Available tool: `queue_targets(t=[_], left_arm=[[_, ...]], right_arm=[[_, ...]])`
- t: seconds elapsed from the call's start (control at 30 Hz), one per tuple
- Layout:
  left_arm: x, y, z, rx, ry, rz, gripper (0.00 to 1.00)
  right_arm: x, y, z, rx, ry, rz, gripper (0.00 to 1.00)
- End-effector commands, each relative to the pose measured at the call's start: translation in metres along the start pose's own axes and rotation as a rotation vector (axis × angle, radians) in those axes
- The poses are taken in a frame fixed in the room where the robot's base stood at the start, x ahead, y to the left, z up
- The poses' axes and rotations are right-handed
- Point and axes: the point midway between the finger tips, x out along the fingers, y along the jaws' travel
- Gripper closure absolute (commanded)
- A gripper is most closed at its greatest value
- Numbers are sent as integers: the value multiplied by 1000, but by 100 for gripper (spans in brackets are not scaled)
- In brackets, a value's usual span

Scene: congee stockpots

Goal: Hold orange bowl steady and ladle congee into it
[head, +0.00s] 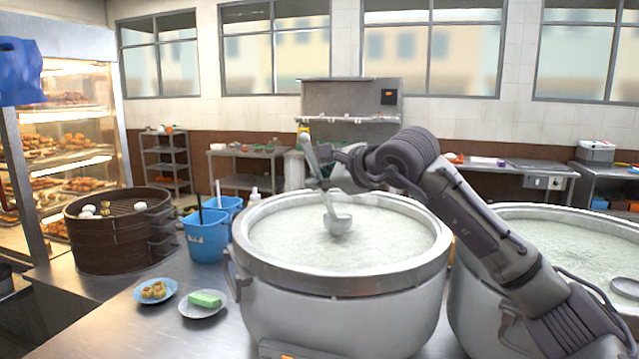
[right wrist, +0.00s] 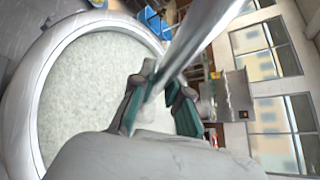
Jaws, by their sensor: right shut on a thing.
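My right gripper (head: 322,180) is shut on the handle of a metal ladle (head: 338,223). The ladle's cup hangs over the congee in the middle stockpot (head: 340,270); whether it touches the congee or holds any is hard to tell. In the right wrist view, the fingers (right wrist: 158,100) close around the ladle handle (right wrist: 203,38), with the pot (right wrist: 22,95) and its white congee at left. I cannot make out an orange bowl in either view. My left gripper is not in view.
A second stockpot (head: 480,310) stands at right, partly behind my right arm. At left are a bamboo steamer (head: 110,240), blue buckets (head: 205,240), a blue plate with dumplings (head: 168,296) and a plate with a green block (head: 190,312). Steel counter shows between plates and pot.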

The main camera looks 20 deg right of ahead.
Motion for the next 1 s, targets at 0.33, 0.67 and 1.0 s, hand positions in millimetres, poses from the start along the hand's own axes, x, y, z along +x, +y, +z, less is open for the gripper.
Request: queue_targets(t=[0.33, 0.67, 1.0], left_arm=[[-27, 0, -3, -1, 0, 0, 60], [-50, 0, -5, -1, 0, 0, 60], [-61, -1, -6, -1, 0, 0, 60]], right_arm=[[-13, -27, 26, 0, -4, -3, 100], [-24, -48, 46, -1, -3, -2, 100], [-29, -59, 57, -1, -2, -2, 100]])
